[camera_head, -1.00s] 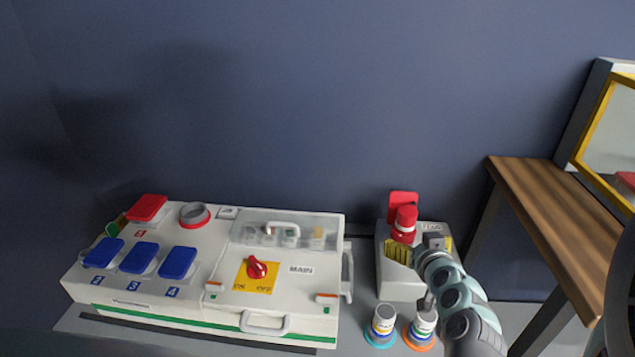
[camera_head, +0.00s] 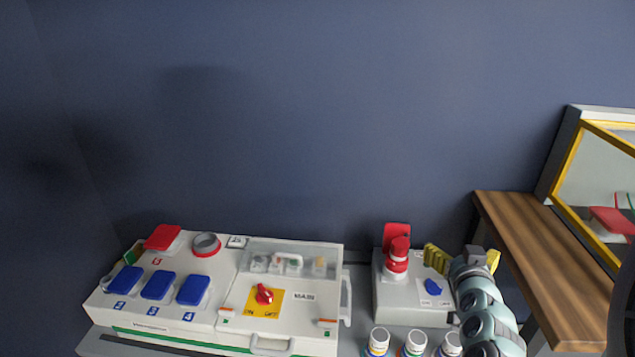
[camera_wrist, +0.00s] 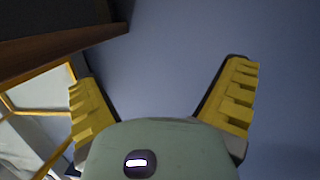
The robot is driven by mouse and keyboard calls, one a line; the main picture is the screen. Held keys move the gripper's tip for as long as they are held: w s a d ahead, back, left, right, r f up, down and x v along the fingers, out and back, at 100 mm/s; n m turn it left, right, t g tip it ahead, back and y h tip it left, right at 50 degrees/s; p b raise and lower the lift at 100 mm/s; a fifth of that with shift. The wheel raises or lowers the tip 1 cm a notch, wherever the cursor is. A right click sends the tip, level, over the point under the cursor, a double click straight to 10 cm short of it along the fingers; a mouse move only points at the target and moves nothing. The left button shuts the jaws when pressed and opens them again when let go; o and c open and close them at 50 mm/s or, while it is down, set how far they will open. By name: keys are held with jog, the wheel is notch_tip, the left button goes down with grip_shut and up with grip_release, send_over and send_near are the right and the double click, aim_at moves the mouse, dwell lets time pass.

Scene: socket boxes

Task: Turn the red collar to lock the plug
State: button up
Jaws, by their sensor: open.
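The red plug (camera_head: 398,250) stands upright in the small grey socket box (camera_head: 403,307), with a red collar (camera_head: 396,266) around its lower part above a white ring. A red flap (camera_head: 396,231) stands raised behind it. My gripper (camera_head: 464,257) is open and empty, to the right of the plug and apart from it, near the box's right edge. In the wrist view my gripper's yellow fingers (camera_wrist: 165,95) are spread wide with only wall between them. The plug and collar are not in the wrist view.
A blue switch (camera_head: 433,287) is on the small box. Several bottles (camera_head: 414,343) stand in front. A large white socket box (camera_head: 215,293) with blue covers and a red MAIN switch is at left. A wooden table (camera_head: 550,245) stands close on the right.

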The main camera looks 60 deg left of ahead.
jog(key=w+d+r+m+t+p, duration=0.1)
jog(key=r+p, duration=0.1)
jog(key=r, duration=0.2)
jog(key=w+d+r+m+t+h+p, duration=0.1)
jog(key=w+d+r+p, duration=0.1)
jog(key=r, duration=0.1)
jog(key=shift+w+r+t, duration=0.25)
jog(key=shift+r+t, duration=0.15)
jog(key=shift+d, duration=0.15)
